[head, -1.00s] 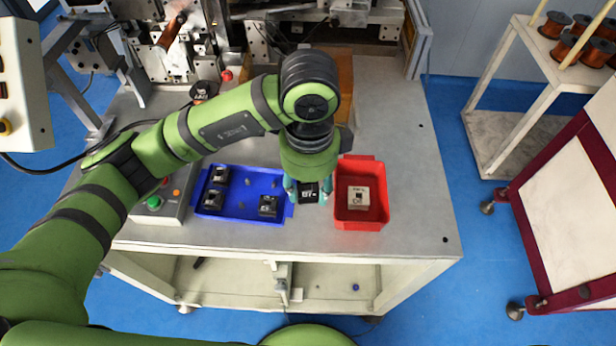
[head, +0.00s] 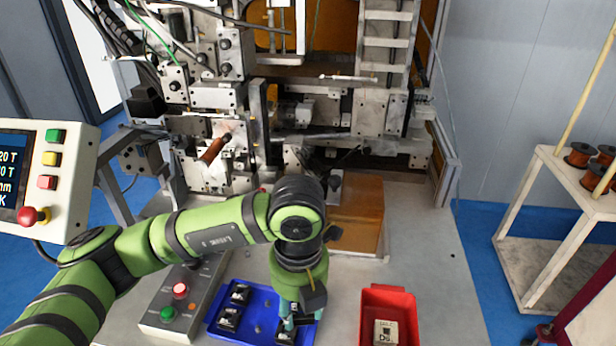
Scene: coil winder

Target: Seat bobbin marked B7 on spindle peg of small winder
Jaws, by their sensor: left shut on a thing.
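My left gripper (head: 297,318) points down over the right end of the blue tray (head: 258,293), low in the head view. It is shut on a small dark bobbin, mostly hidden by the fingers; its mark cannot be read now. Dark bobbins with pale labels lie in the tray: one at the back left (head: 239,293), one at the front left (head: 228,318) and one near the gripper (head: 285,338). The winder (head: 300,120) stands at the back of the table. I cannot pick out its spindle peg for certain; my arm covers part of that area. My right gripper is not in view.
A red bin (head: 372,298) holding a pale labelled block (head: 386,332) stands right of the tray. A button box (head: 185,300) is left of it. An amber panel (head: 357,215) stands behind my wrist. The table's right side (head: 440,270) is clear.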

